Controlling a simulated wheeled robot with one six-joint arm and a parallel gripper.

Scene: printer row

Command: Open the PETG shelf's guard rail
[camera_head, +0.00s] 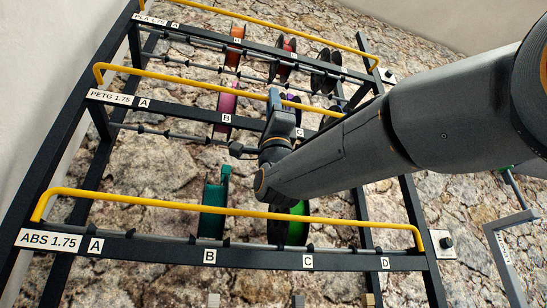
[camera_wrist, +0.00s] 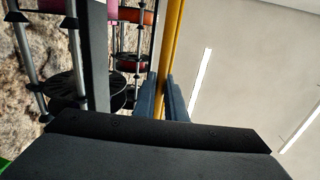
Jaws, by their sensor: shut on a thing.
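The PETG shelf (camera_head: 125,99) is the middle tier of the rack, labelled "PETG 1.75". Its yellow guard rail (camera_head: 180,79) runs along the front above the label bar, much like the rails of the other tiers. My gripper (camera_head: 274,96) is shut on this rail right of its middle. In the wrist view the rail (camera_wrist: 173,42) passes between the two blue-grey fingers of my gripper (camera_wrist: 164,97). My arm hides the rail's right end and the shelf's right part. A pink spool (camera_head: 227,103) stands behind the rail at slot B, left of my gripper.
The ABS tier below has its own yellow rail (camera_head: 150,202), a teal spool (camera_head: 213,210) and a green spool (camera_head: 297,228). The PLA tier above also has a yellow rail (camera_head: 290,36) and several spools. A stone wall stands behind. A plate with a black knob (camera_head: 446,242) is at right.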

